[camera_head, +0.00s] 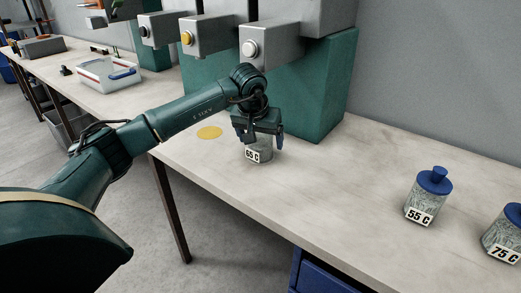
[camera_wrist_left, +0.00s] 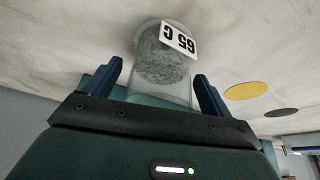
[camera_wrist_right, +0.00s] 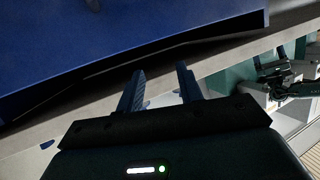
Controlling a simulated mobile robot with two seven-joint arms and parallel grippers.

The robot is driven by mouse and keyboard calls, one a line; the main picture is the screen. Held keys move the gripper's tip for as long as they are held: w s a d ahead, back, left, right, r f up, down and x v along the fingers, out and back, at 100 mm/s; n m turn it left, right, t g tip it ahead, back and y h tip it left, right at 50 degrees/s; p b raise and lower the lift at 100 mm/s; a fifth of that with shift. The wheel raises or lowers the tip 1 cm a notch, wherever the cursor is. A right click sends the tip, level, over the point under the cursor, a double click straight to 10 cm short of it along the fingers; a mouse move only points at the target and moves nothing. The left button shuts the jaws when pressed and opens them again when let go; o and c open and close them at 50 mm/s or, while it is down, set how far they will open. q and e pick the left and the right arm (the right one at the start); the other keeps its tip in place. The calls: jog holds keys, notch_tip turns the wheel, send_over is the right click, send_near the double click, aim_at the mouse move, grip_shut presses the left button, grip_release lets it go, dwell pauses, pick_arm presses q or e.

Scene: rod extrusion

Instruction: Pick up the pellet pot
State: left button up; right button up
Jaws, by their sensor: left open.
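A clear pot of grey pellets labelled "65 C" (camera_head: 262,153) stands on the table under my left gripper. My left gripper (camera_head: 260,138) is open and points down over it. In the left wrist view the pot (camera_wrist_left: 160,70) shows between the two spread fingers (camera_wrist_left: 160,85), with a gap on each side. A pot labelled "55 C" (camera_head: 424,200) with a blue lid and a pot labelled "75 C" (camera_head: 503,235) stand at the right. My right gripper (camera_wrist_right: 160,80) shows only in the right wrist view, fingers apart and nothing between them.
The table (camera_head: 350,190) is clear between the pots. A yellow disc (camera_head: 209,132) lies left of my left gripper. A green and grey machine (camera_head: 310,85) stands behind it. A white tray (camera_head: 108,73) is on the far table. A blue drawer unit (camera_head: 325,277) is below the table.

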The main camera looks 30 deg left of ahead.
pick_arm(q)
jog(key=shift+c, duration=0.2)
jog(key=c, duration=1.2)
jog(key=shift+r, duration=0.1)
jog(key=shift+c, duration=0.9)
